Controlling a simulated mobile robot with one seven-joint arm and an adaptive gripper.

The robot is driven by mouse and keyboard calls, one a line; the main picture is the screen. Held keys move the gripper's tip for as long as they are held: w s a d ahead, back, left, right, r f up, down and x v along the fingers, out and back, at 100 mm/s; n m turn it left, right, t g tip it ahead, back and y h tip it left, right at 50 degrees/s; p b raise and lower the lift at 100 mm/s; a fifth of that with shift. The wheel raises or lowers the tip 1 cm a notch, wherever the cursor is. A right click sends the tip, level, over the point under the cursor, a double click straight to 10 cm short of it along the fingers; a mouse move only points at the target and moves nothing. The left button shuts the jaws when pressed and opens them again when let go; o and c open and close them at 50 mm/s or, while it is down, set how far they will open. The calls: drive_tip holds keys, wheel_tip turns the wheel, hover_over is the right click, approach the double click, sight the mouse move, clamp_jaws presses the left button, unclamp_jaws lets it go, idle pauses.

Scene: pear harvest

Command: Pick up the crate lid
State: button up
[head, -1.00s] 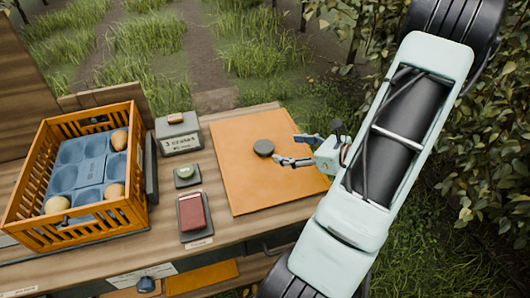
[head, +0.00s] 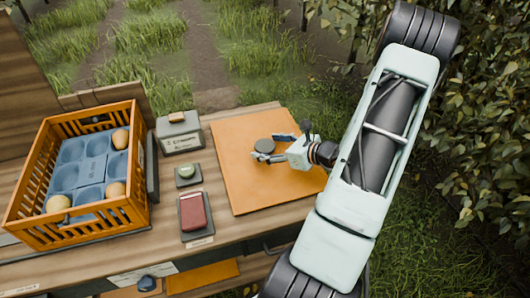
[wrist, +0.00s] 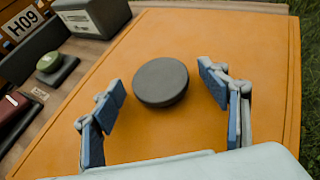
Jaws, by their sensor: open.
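The crate lid (head: 240,185) is a flat orange board lying on the wooden bench, with a dark round knob (head: 265,146) on its top. The wrist view shows the lid (wrist: 225,30) filling most of the picture and the knob (wrist: 160,82) near the middle. My gripper (head: 273,148) is open over the lid, its blue-padded fingers reaching from the right towards the knob. In the wrist view the tips of my gripper (wrist: 164,90) stand on either side of the knob, with a gap on both sides. Their height against the knob is hard to tell.
An orange crate (head: 120,215) with a blue tray and several pears stands at the left. A grey box (head: 179,140), a green button (head: 186,171) and a red block (head: 193,212) sit between crate and lid. Bushes (head: 480,130) are at the right.

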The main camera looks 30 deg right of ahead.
sight(269, 147)
drive_tip(key=c, duration=1.5)
drive_tip(key=shift+r, duration=0.15)
drive_tip(key=shift+r+p, duration=0.5)
drive_tip(key=shift+r, duration=0.1)
wheel_tip(269, 147, up, 2)
drive_tip(key=shift+r+p, duration=0.1)
drive_tip(key=shift+p, duration=0.7)
drive_tip(key=s+a+r+p, duration=0.2)
drive_tip(key=a+r+p, duration=0.1)
drive_tip(key=a+p, duration=0.1)
drive_tip(key=s+a+r+p, duration=0.2)
drive_tip(key=a+r+p, duration=0.1)
drive_tip(key=a+p, duration=0.1)
drive_tip(key=s+a+r+p, duration=0.2)
drive_tip(key=a+r+p, duration=0.1)
drive_tip(key=a+p, duration=0.1)
drive_tip(key=shift+s+r, duration=0.25)
drive_tip(key=shift+s, duration=0.15)
